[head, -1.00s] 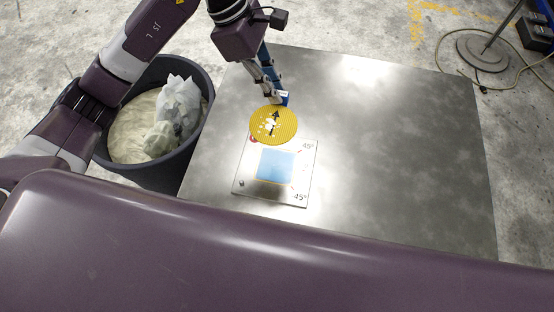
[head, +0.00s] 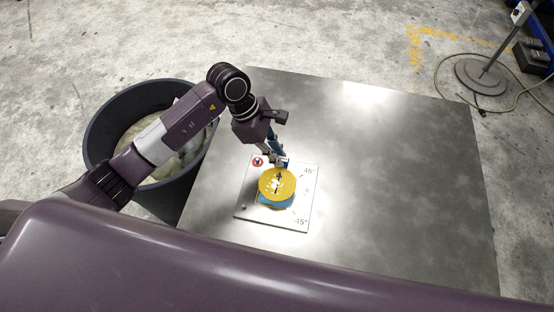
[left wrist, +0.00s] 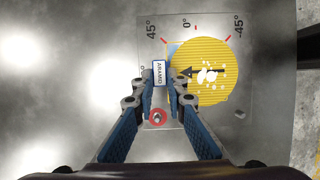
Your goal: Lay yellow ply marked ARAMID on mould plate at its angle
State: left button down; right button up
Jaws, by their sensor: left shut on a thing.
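The round yellow ply (head: 277,184) carries a black arrow, white marks and a tab reading ARAMID, legible in the left wrist view (left wrist: 159,73). My left gripper (head: 279,158) is shut on that tab at the ply's far edge. The ply is over the white mould plate (head: 248,206) and covers most of a blue square ply (head: 275,204) there. I cannot tell whether it touches. The arrow points away from me, slightly right, in the head view. The plate's right side has 45°, 0° and -45° marks. My right gripper is out of view.
A grey metal table (head: 400,180) carries the plate; its right and far parts are clear. A dark bin (head: 100,125) with pale contents stands left of the table, partly behind my left arm. A red round mark (head: 257,161) is on the plate's far left corner.

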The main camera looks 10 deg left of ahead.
pick_arm(q)
notch_tip(320, 180, down, 4)
jog(key=shift+r, duration=0.25)
jog(key=shift+f, duration=0.15)
jog(key=c, duration=1.9)
grip_release()
jog(key=shift+c, duration=0.2)
jog(key=shift+r, duration=0.35)
jog(key=b+v, duration=0.1)
jog(key=v, duration=1)
jog(key=shift+a+r+b, duration=0.25)
jog(key=shift+r+b, duration=0.05)
jog(key=shift+b, duration=0.1)
